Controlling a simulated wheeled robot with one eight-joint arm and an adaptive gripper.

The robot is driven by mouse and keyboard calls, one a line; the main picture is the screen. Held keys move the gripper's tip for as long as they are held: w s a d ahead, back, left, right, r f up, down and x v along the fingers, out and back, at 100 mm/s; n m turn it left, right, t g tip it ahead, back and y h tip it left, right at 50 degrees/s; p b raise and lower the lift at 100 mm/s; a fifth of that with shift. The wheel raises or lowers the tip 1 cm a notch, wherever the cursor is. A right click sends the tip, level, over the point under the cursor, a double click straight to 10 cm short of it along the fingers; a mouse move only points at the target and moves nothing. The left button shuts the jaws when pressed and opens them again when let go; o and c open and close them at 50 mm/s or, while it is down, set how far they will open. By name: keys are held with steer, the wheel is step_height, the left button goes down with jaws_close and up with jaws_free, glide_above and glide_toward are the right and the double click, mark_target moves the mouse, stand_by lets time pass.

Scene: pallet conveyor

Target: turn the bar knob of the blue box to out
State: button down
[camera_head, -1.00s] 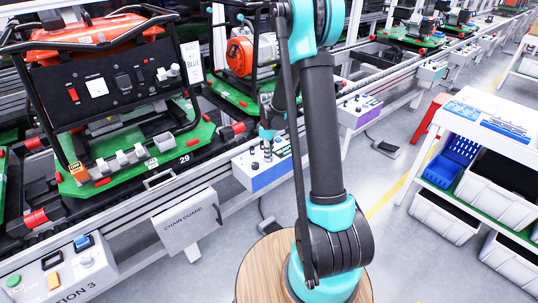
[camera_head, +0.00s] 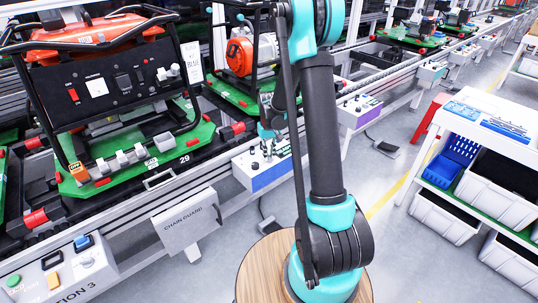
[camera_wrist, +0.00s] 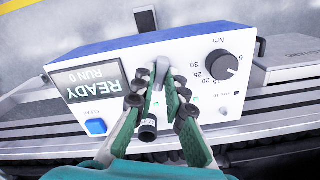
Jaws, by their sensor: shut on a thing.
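The blue box (camera_head: 270,178) has a blue edge and a pale control face, and stands on the conveyor's near side. It fills the wrist view (camera_wrist: 190,48), upside down. Its grey bar knob (camera_wrist: 162,69) sits near the middle of the face, between the display and the round dial. My gripper (camera_wrist: 161,84) is shut on the bar knob, one green finger on each side. The fingers hide part of the knob and the marks around it, so I cannot tell its setting. My gripper (camera_head: 270,146) looks small over the box in the head view.
On the same face are a display reading READY RUN 0 (camera_wrist: 93,85), a blue button (camera_wrist: 96,127), a black dial marked Nm (camera_wrist: 221,65) and a black cylindrical part (camera_wrist: 148,130). A generator (camera_head: 110,85) on a green pallet (camera_head: 135,178) stands to the left.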

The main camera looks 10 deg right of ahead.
mark_target(269, 156)
steer(key=shift+m, duration=0.7)
steer(key=c, duration=1.6)
jaws_free()
steer(key=shift+o, duration=0.2)
step_height(269, 156, up, 12)
